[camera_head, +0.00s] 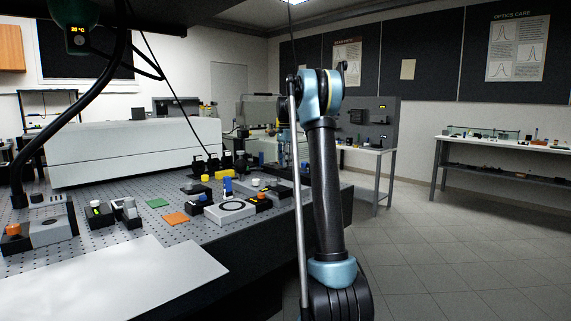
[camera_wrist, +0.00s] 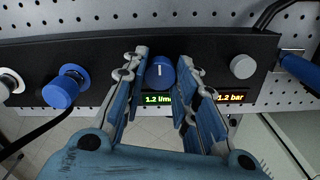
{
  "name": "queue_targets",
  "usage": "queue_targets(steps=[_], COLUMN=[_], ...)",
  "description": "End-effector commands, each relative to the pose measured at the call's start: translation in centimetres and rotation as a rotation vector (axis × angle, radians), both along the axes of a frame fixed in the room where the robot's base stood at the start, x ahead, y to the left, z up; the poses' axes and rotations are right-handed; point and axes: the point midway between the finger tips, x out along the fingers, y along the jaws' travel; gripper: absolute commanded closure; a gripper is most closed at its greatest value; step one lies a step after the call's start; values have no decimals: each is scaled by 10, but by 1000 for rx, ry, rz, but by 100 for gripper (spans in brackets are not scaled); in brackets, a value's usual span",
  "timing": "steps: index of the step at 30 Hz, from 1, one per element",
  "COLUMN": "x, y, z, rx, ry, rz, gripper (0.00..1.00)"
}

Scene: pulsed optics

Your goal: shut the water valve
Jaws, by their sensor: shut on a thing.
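In the wrist view, a round blue valve knob (camera_wrist: 160,74) with a short white mark sits on a black panel (camera_wrist: 100,48). The white mark stands upright in the picture. My gripper (camera_wrist: 163,62) has one finger on each side of this knob and is closed on it. A green display (camera_wrist: 158,99) just below the knob reads 1.2 l/min. An orange display (camera_wrist: 231,97) to its right reads 1.2 bar. In the head view, my arm rises in the middle and I cannot make out the gripper or the knob clearly.
In the wrist view, another blue knob (camera_wrist: 62,92) is to the left, a silver knob (camera_wrist: 243,67) to the right, and a blue-handled part (camera_wrist: 298,70) at the far right. In the head view, an optical table (camera_head: 135,218) with small parts stands left; the floor at right is clear.

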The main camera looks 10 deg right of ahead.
Motion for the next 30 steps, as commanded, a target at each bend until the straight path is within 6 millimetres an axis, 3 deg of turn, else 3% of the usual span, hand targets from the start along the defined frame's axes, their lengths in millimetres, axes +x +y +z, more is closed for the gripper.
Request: queue_targets(steps=[11,30], x=[2,2], y=[0,0], z=[0,1], rx=[2,2], ry=[-4,-6], rz=[124,705], gripper=[97,97])
